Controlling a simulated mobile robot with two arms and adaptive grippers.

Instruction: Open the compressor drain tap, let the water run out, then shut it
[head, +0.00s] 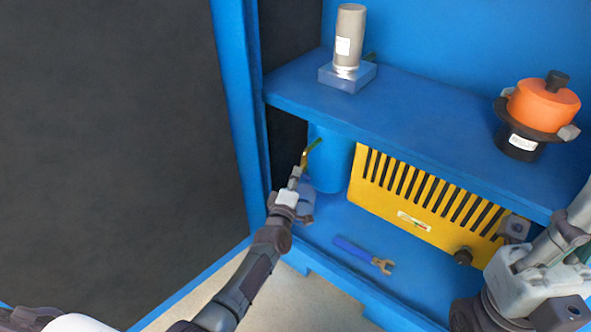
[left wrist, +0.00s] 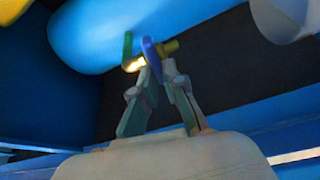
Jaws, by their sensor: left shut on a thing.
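The blue receiver tank (head: 330,158) stands under the shelf, and its rounded side fills the top of the left wrist view (left wrist: 85,35). The drain tap sits at the tank's left side, with a green piece (head: 314,146) and a brass part (head: 304,158). In the left wrist view the green piece (left wrist: 128,46), brass parts (left wrist: 168,47) and a blue lever-like piece (left wrist: 150,50) show close together. My left gripper (left wrist: 156,66) is shut on the tap at the blue piece. No running water is visible. My right gripper (head: 570,245) is at the right edge, its fingers unclear.
A yellow slotted panel (head: 420,200) is right of the tank. A blue wrench (head: 362,254) lies on the floor panel below. On the blue shelf (head: 430,120) stand a grey cylinder on a block (head: 348,45) and an orange-topped unit (head: 543,103). A dark panel (head: 110,140) is at left.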

